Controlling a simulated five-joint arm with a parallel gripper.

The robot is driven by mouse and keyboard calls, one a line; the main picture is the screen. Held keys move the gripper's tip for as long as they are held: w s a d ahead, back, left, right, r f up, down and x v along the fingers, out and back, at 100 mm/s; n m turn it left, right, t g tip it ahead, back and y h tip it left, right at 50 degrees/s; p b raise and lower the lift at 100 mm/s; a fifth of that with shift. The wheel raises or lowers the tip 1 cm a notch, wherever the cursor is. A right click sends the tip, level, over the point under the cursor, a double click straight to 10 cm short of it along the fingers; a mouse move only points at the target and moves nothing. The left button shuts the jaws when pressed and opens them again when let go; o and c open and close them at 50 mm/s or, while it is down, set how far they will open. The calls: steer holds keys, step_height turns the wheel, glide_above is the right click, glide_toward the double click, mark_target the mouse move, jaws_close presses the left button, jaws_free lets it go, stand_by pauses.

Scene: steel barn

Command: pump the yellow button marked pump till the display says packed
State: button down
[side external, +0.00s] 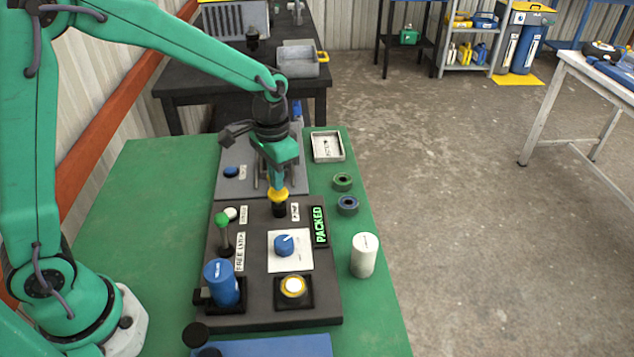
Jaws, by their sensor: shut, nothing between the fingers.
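The yellow button (280,194) sits on top of a short black post on the dark panel (227,278). A small white label (295,211), its text too small to read surely, lies just right of it. My gripper (277,183) is shut and empty, pointing down, its tips at the top of the yellow button. They look to be touching it, though I cannot tell whether they press. The display (319,226) at the panel's right edge reads PACKED in green letters.
On the panel are a blue knob (285,244), a green-topped lever (222,220), a blue cylinder (221,282) and a yellow-ringed white button (293,287). A white cylinder (364,255), two rings (343,182) (347,205) and a tray (327,147) stand right. The green tabletop's left is clear.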

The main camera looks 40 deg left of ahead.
steer(key=shift+r, duration=2.55)
steer(key=shift+r, duration=0.1)
steer(key=s+a+r+n+t, duration=0.1)
steer(key=s+a+r+t, duration=0.1)
steer(key=s, duration=0.7)
steer(key=s+a+r+n+t, duration=0.2)
steer(key=s+r, duration=0.4)
steer(key=s, duration=0.3)
steer(key=shift+s+a+r+t, duration=0.25)
steer(key=shift+s+a+t, duration=0.15)
steer(key=shift+a+t, duration=0.55)
steer(key=shift+a, duration=0.1)
